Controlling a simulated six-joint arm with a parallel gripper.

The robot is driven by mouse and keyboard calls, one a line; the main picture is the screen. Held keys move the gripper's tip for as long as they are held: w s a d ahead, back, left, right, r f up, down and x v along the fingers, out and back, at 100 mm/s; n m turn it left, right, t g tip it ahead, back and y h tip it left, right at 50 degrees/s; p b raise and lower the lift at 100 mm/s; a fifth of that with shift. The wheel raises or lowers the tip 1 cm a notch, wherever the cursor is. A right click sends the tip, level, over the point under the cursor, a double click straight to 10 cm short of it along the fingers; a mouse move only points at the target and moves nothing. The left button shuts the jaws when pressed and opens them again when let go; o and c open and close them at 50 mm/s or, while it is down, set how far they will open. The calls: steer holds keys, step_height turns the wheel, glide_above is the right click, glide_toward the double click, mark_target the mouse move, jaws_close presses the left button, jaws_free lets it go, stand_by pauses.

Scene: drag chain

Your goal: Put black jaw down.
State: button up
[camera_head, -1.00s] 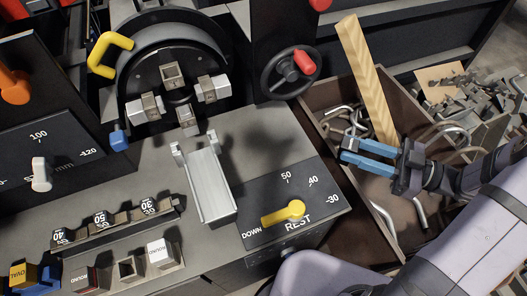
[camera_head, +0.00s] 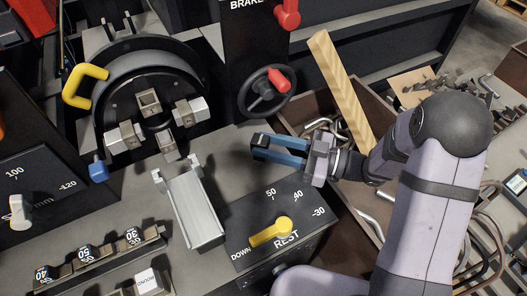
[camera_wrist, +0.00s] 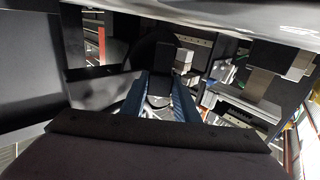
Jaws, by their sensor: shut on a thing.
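My gripper (camera_head: 258,148) has blue fingers and hangs over the right part of the grey bench top, left of the bin. It is shut on a dark piece (camera_wrist: 160,88), which fits the black jaw. In the wrist view this piece shows between the two blue fingers; its outline is hard to make out, and in the head view it is hardly visible. Below left of the gripper lies an open silver channel (camera_head: 196,212) with two small uprights at its far end.
A black round chuck (camera_head: 150,105) with several grey jaws stands at the back left. A handwheel with a red knob (camera_head: 265,92) is behind my gripper. A yellow lever (camera_head: 270,232) sits on the front panel. The bin (camera_head: 350,200) holds bent rods and a wooden bar (camera_head: 340,92).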

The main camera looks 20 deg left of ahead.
steer(key=shift+a, duration=0.65)
steer(key=shift+f+b, duration=0.35)
steer(key=shift+f, duration=1.35)
steer(key=shift+f, duration=0.15)
steer(key=o, duration=1.2)
steer(key=shift+d, duration=0.1)
steer(key=d, duration=1.2)
steer(key=shift+a, duration=0.1)
